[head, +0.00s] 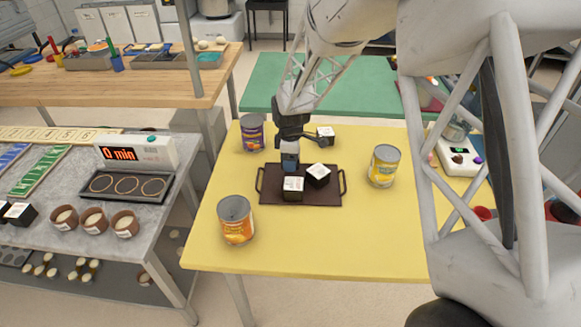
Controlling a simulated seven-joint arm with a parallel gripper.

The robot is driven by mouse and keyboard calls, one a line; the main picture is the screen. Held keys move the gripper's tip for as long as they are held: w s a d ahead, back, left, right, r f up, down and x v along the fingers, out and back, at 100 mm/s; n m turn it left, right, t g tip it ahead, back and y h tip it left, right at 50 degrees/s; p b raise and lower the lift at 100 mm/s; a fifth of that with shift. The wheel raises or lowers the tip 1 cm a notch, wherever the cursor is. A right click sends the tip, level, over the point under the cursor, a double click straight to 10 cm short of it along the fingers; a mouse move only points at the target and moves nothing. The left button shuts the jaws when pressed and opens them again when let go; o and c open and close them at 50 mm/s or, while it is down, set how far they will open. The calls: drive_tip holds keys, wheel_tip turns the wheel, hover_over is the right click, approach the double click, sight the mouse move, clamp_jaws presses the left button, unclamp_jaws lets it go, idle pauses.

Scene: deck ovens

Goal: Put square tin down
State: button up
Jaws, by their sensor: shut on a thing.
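My gripper (290,166) points down over the brown tray (328,197) on the yellow table. It is shut on a square tin (293,188), black with a white top, at the tray's left part. The fingertips are partly hidden, and I cannot tell whether this tin touches the tray. A second square black tin with a white top (318,175) stands on the tray just to the right. A third similar tin (325,133) stands on the table behind the tray.
Cans stand around the tray: an orange one (236,220) front left, a purple one (252,133) back left and a yellow one (384,166) right. A white device (459,157) is at the table's right. The yellow table's front (330,247) is clear.

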drive_tip(key=shift+f, duration=1.9)
drive_tip(key=shift+f, duration=0.1)
drive_tip(key=o, duration=1)
drive_tip(key=shift+o, duration=0.2)
wheel_tip(320, 180, up, 12)
drive_tip(key=shift+r, duration=0.15)
